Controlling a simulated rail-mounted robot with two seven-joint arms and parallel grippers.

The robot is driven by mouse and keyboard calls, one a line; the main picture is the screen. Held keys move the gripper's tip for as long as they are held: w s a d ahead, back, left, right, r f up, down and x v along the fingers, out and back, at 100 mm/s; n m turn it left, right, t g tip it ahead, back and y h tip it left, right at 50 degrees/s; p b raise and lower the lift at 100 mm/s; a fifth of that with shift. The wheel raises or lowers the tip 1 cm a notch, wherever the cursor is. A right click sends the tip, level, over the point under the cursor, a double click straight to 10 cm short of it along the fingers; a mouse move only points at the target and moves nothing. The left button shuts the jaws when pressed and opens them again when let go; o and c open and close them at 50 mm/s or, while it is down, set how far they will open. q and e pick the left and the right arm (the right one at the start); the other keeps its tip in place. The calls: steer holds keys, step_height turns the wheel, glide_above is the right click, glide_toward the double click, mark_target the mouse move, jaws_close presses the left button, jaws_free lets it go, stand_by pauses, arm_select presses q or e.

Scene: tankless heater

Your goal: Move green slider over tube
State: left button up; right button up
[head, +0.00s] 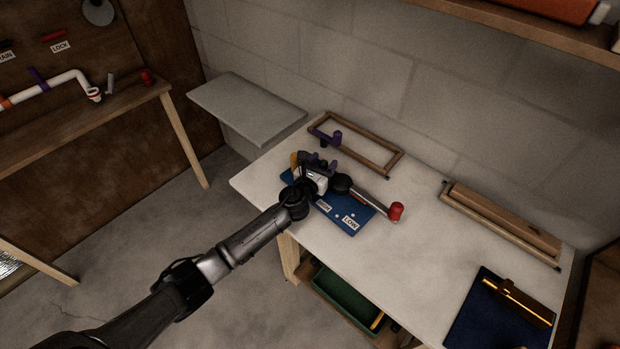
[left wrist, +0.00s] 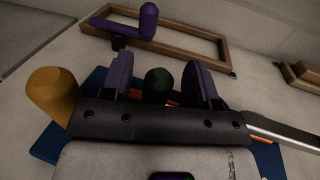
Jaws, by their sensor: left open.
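My left gripper (head: 321,164) is over the blue board (head: 349,222) on the white table. In the left wrist view its two purple-padded fingers (left wrist: 160,80) are apart. A dark green rounded knob (left wrist: 158,85), which looks like the green slider's handle, stands between them with visible gaps at both sides in that view. Small orange pieces (left wrist: 263,141), perhaps parts of the tube, show behind the gripper's body. Most of the slider and the tube is hidden by my gripper.
A yellow-orange knob (left wrist: 52,94) stands left of the gripper. A metal lever with a red end (head: 396,211) reaches right. A wooden frame with a purple handle (head: 336,138) lies behind. A brown block (head: 505,218) and second blue board (head: 480,318) are at right. The table's middle is clear.

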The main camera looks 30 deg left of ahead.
arm_select(q)
steer(key=s+p, duration=0.1)
steer(key=s, duration=0.4)
steer(key=s+p, duration=0.1)
steer(key=s, duration=0.4)
steer(key=shift+s+d, duration=0.2)
steer(key=shift+s, duration=0.7)
